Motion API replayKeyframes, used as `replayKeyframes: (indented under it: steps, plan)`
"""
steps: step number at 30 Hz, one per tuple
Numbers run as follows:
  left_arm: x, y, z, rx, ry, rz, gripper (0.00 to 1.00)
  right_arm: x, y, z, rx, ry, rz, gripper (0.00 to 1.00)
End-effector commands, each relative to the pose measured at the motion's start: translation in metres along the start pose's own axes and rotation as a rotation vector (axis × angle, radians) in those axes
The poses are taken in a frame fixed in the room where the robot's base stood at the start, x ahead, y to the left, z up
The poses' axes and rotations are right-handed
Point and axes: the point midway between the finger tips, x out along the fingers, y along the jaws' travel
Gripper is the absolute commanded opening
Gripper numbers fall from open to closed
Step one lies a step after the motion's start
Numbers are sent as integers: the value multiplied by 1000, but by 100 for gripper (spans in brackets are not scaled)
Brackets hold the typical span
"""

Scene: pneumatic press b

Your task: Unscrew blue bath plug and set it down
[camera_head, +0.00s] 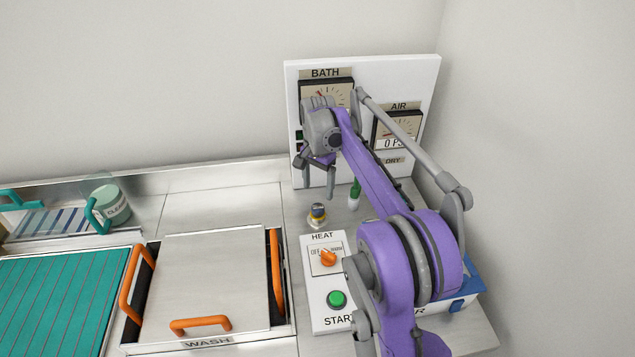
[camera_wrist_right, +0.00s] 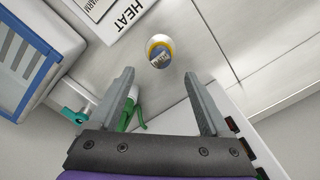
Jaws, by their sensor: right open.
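The bath plug (camera_head: 317,211) has a dark blue and grey top with a yellow ring. It stands on the steel counter behind the HEAT panel, and it also shows in the right wrist view (camera_wrist_right: 159,53), seen from above. My right gripper (camera_head: 319,182) is open and empty, above and behind the plug, in front of the gauge board. In the right wrist view its fingers (camera_wrist_right: 159,76) are spread, with the plug beyond the tips and roughly centred between them. Nothing touches the plug. My left gripper is out of view.
The gauge board (camera_head: 427,77) stands close behind my right gripper. A green-handled valve (camera_head: 354,194) is right of the plug. The HEAT panel (camera_head: 318,288) lies in front. A lidded WASH basin (camera_head: 205,280) is at left. Bare counter (camera_head: 220,207) lies left of the plug.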

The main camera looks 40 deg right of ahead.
Motion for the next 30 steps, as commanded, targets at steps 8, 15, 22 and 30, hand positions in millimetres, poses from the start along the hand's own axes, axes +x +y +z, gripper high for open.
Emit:
replayKeyframes:
  steps: [8, 15, 22, 30]
  plan:
    - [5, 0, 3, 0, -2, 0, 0, 53, 0, 0, -3, 1, 0, 81]
    - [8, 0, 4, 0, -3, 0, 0, 81, 0, 0, -3, 1, 0, 81]
    - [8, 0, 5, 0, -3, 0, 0, 88, 0, 0, -3, 1, -1, 81]
    - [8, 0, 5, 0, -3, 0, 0, 88, 0, 0, -3, 1, -1, 63]
